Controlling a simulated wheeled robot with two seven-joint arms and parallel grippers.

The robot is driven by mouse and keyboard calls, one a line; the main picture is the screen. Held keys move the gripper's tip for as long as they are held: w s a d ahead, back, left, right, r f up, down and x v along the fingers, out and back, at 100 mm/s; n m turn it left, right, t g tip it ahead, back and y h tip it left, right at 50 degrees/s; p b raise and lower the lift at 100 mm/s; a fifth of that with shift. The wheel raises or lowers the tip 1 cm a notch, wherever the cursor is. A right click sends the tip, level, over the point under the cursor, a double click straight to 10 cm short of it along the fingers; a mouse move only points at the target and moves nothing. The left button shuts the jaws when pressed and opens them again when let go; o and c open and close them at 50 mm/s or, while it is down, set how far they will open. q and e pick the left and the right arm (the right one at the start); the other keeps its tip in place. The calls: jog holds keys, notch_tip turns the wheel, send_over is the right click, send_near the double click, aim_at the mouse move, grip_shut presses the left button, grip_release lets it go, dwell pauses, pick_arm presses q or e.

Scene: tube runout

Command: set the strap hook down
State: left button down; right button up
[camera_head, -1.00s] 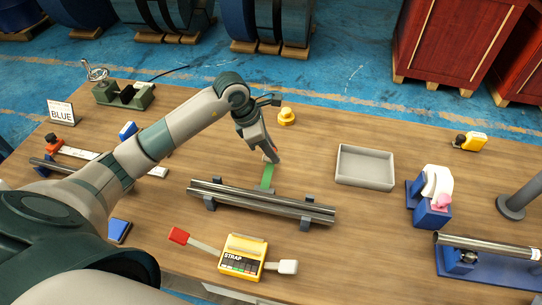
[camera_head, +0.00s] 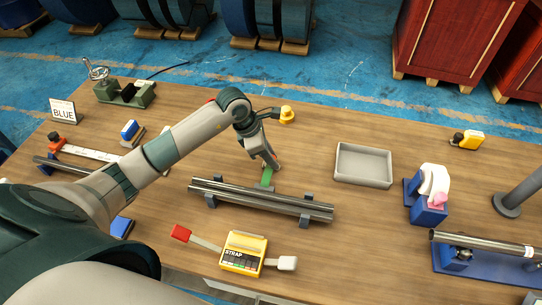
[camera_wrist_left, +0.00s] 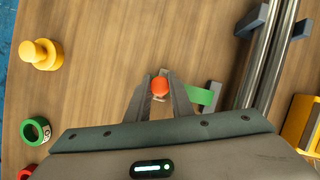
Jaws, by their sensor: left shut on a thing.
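My left gripper (camera_head: 274,163) is shut on the strap hook, just behind the tube bundle (camera_head: 262,201). In the left wrist view, an orange-red rounded end (camera_wrist_left: 160,86) of the strap hook shows between the fingertips (camera_wrist_left: 160,95). A green strap (camera_head: 267,177) lies between the gripper and the tubes; it also shows in the left wrist view (camera_wrist_left: 201,96). The fingers hide most of the hook, and I cannot tell whether it touches the table. My right gripper is not in view.
The tubes rest on grey supports (camera_head: 306,197). A grey tray (camera_head: 363,166) stands to the right, a yellow knob-like piece (camera_head: 287,116) behind the gripper. The yellow STRAP box (camera_head: 243,252) is in front. Bare wooden table lies between gripper and tray.

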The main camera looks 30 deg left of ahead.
pick_arm(q)
jog(key=shift+f, duration=0.2)
jog(key=c, duration=1.6)
grip_release()
jog(key=shift+o, duration=0.2)
jog(key=shift+r, duration=0.15)
jog(key=shift+r, duration=0.15)
jog(key=shift+a+r, duration=0.15)
jog(key=b+v, duration=0.3)
jog(key=v, duration=0.8)
jog(key=shift+s+r, duration=0.2)
